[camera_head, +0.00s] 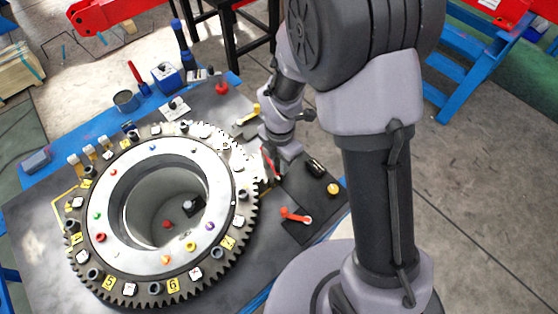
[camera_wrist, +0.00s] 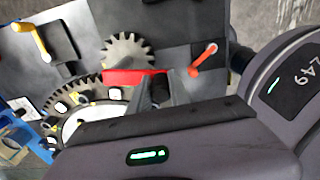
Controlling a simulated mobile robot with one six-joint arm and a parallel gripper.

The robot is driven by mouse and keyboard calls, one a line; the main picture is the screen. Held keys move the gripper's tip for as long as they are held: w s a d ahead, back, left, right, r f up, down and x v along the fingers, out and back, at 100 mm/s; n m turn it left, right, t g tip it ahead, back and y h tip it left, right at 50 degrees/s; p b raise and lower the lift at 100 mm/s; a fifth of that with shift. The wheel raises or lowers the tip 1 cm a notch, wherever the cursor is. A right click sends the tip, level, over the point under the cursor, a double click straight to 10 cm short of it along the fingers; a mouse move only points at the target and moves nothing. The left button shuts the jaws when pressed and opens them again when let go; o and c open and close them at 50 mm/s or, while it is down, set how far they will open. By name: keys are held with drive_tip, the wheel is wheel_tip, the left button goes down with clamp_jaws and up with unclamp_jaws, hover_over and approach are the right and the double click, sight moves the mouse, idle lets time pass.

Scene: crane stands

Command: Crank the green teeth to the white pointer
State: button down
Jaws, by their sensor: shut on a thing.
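A large toothed ring (camera_head: 88,262) with numbered yellow tags lies flat on the grey bench; part of it shows in the wrist view (camera_wrist: 72,92). A small pinion gear (camera_wrist: 128,48) sits beside the ring in the wrist view. A red crank arm (camera_wrist: 130,76) lies across the pinion, its right end reaching my gripper. My gripper (camera_wrist: 161,92) is shut on the dark crank handle at that end; its fingers hide most of the handle. In the head view my gripper (camera_head: 279,172) is right of the ring. I cannot make out green teeth or a white pointer.
An orange-red crank (camera_head: 295,216) and a yellow crank (camera_head: 247,116) stand on either side of my gripper. A black knob (camera_head: 315,166) and a yellow button (camera_head: 333,189) are close on its right. A blue box (camera_head: 166,77) and a cup (camera_head: 126,101) stand behind the ring.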

drive_tip(key=c, duration=1.2)
unclamp_jaws()
drive_tip(key=shift+d, duration=0.15)
drive_tip(key=shift+r, duration=0.1)
wheel_tip(320, 180, up, 17)
drive_tip(key=p, duration=0.3)
drive_tip(key=shift+r, duration=0.1)
